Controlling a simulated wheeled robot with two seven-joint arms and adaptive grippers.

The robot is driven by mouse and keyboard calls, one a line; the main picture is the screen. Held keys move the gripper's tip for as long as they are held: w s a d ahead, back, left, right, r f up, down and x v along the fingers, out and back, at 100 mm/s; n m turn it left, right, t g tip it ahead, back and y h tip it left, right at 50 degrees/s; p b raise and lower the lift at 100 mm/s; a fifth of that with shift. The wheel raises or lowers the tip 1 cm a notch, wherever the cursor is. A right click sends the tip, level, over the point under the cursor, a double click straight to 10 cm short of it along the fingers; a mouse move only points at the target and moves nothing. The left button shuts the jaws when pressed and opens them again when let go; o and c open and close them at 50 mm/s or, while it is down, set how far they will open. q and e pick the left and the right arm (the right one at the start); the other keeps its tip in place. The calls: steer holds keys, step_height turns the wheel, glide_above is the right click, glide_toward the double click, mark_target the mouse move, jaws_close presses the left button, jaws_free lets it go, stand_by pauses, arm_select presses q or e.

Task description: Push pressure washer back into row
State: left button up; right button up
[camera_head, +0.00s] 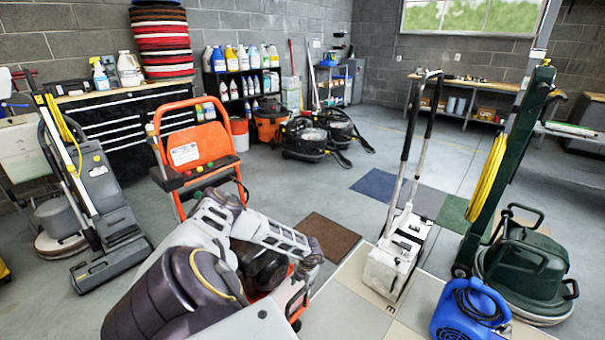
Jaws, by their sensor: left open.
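The pressure washer (213,143) has an upright orange handle frame with a white label and a black panel. Its dark engine and lower orange frame show low in the middle of the head view, partly hidden behind my left arm. My left arm comes in from the bottom left and crosses in front of the machine. My left gripper (312,262) is open and empty, at the right side of the washer's lower body. I cannot tell whether it touches the frame. My right gripper is out of view.
A grey upright floor machine (100,205) stands at left. A white machine with tall black handles (393,265), a green floor buffer (530,265) and a blue blower (465,318) stand at right. Floor pads, including a brown mat (330,235), lie between. Black vacuums (310,138) stand behind.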

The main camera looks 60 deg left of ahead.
arm_select(q)
steer(key=shift+d+r, duration=0.15)
steer(key=shift+r, duration=0.55)
steer(key=shift+d+r, duration=0.1)
steer(key=shift+r, duration=0.55)
